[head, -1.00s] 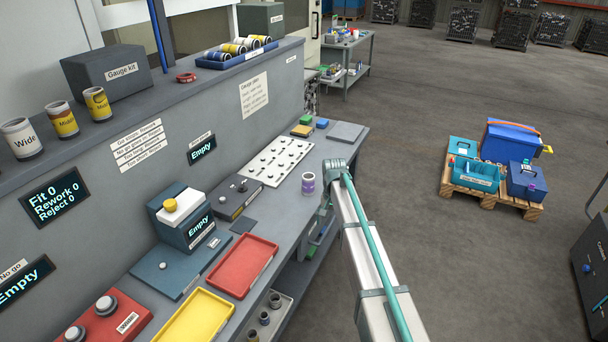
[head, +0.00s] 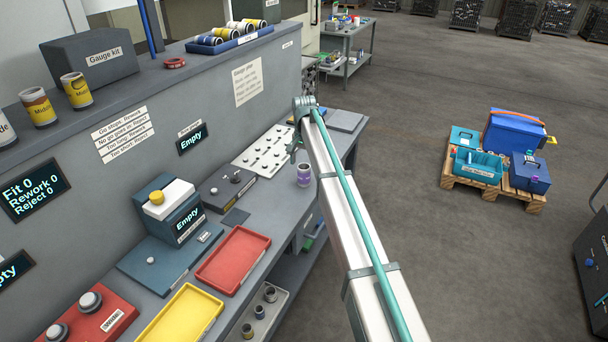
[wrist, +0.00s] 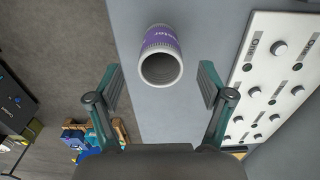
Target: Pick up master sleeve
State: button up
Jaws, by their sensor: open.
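The master sleeve (head: 304,175), a short white and purple cylinder, stands on the grey bench near its front edge. In the wrist view the sleeve (wrist: 161,60) shows its open, hollow end, with part of its purple label visible. My gripper (wrist: 161,78) is open and empty. Its two fingers are apart to the left and right of the sleeve's near end in the picture, with a gap on each side; depth is hard to judge. In the head view my gripper (head: 296,148) is small, partly hidden by my arm, up and left of the sleeve.
A white board with several pegs (head: 268,150) lies behind the sleeve and also fills the right of the wrist view (wrist: 266,92). A red tray (head: 233,259) and a yellow tray (head: 178,318) lie nearer. The floor right of the bench is clear up to a loaded pallet (head: 513,199).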

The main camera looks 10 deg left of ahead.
aim_at(304, 174)
jog(key=shift+f+p, duration=1.2)
jog(key=shift+f, duration=1.55)
grip_shut()
